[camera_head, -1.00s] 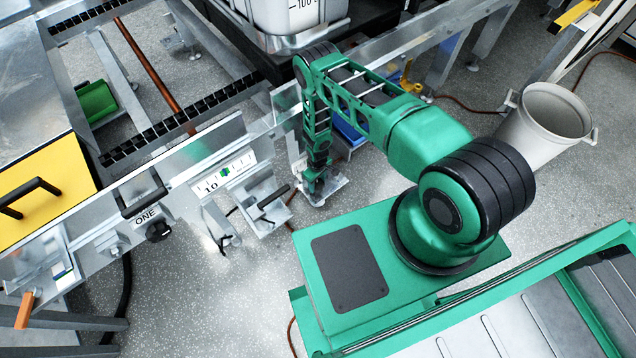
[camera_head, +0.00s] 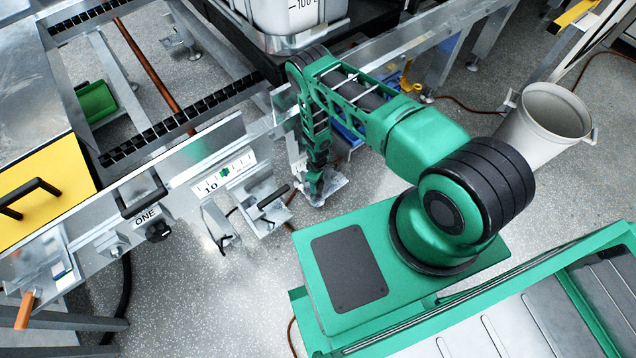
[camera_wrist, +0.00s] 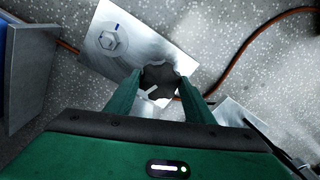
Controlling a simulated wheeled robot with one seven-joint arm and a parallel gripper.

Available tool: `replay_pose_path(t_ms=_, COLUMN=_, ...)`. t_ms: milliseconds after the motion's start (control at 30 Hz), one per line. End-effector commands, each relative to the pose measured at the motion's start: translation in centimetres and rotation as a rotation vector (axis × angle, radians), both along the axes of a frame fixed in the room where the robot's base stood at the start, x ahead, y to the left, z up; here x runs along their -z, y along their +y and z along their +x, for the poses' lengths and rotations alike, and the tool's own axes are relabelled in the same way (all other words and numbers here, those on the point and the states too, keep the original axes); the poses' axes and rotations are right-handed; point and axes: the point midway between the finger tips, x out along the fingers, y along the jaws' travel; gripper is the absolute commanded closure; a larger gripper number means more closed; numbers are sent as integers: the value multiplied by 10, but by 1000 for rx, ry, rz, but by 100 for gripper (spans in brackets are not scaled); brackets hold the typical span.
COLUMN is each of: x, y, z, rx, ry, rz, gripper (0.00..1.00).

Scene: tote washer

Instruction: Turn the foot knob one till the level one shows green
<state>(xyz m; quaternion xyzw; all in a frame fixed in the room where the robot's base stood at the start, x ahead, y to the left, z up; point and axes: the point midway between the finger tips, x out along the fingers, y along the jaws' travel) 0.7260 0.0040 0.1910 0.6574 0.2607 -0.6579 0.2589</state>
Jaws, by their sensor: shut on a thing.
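My gripper (camera_wrist: 157,92) is shut on a dark, lobed foot knob (camera_wrist: 158,76), seen from above in the wrist view, with one green finger on each side. The knob sits over a bright metal foot plate (camera_wrist: 142,40) on the floor. In the head view my gripper (camera_head: 315,186) reaches down to the same foot plate (camera_head: 327,190), and the knob is hidden by the arm there. The level one (camera_head: 224,175) is a white scale on the metal rail, with a green mark near its middle. The "ONE" label (camera_head: 146,216) is on the rail to its left.
A bolt (camera_wrist: 108,40) with a blue mark stands on the foot plate. A reddish-brown hose (camera_wrist: 255,45) runs over the floor beside it. A metal pedal-like bracket (camera_head: 265,208) is left of my gripper. A grey bin (camera_head: 543,125) stands at right.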

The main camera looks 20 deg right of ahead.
Motion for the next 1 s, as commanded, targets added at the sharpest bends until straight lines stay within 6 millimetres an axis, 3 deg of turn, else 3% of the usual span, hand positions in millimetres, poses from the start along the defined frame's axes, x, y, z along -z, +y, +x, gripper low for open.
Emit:
replay_pose_path(t_ms=33, x=0, y=-6, z=1, rx=1, ry=-2, rz=-10, gripper=49)
replay_pose_path(t_ms=100, x=0, y=-6, z=1, rx=2, ry=-2, rz=-10, gripper=33)
replay_pose_path(t_ms=533, x=-7, y=-2, z=1, rx=1, ry=-1, rz=-4, gripper=33)
replay_pose_path(t_ms=1000, x=-80, y=-2, z=2, rx=2, ry=-1, rz=-4, gripper=33)
